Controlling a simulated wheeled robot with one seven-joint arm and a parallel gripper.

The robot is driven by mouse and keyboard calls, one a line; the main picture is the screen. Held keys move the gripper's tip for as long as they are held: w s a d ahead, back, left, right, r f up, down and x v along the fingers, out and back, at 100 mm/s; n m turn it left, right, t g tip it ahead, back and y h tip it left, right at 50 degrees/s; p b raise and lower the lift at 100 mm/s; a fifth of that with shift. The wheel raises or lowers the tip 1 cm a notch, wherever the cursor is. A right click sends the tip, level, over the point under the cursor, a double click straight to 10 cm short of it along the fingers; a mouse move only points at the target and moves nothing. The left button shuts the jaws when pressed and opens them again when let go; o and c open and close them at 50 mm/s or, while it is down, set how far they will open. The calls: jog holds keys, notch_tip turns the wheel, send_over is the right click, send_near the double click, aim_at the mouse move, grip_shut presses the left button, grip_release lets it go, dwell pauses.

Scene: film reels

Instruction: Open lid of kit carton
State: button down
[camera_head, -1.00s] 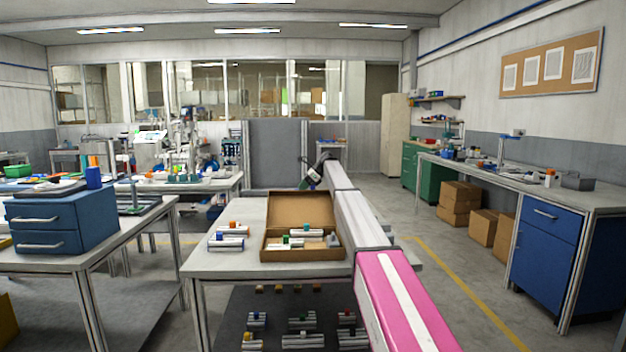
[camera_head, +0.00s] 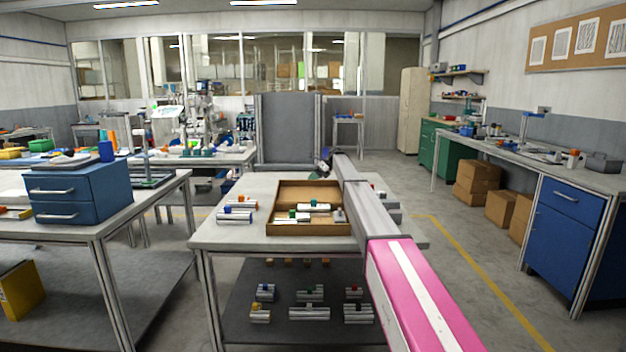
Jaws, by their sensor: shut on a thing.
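The kit carton is a shallow brown box (camera_head: 268,226) on the grey-topped table in front of me. Its lid (camera_head: 310,190) is swung up and back at the far side, so the inside lies open to view. White parts with green and dark pieces (camera_head: 314,207) lie in the carton. My gripper (camera_head: 322,168) is small and dark at the far end of my arm, at the lid's far edge. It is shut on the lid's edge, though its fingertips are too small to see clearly. My pink and grey arm passes along the carton's right side.
White parts with coloured caps (camera_head: 236,211) lie left of the carton. More parts sit on the table's lower shelf (camera_head: 262,333). A blue drawer unit (camera_head: 75,192) stands on the left bench. A grey panel (camera_head: 288,130) rises behind the table.

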jog(key=shift+s, duration=0.4)
jog(key=c, duration=1.2)
grip_release()
jog(key=v, duration=1.1)
jog(key=shift+w, duration=0.25)
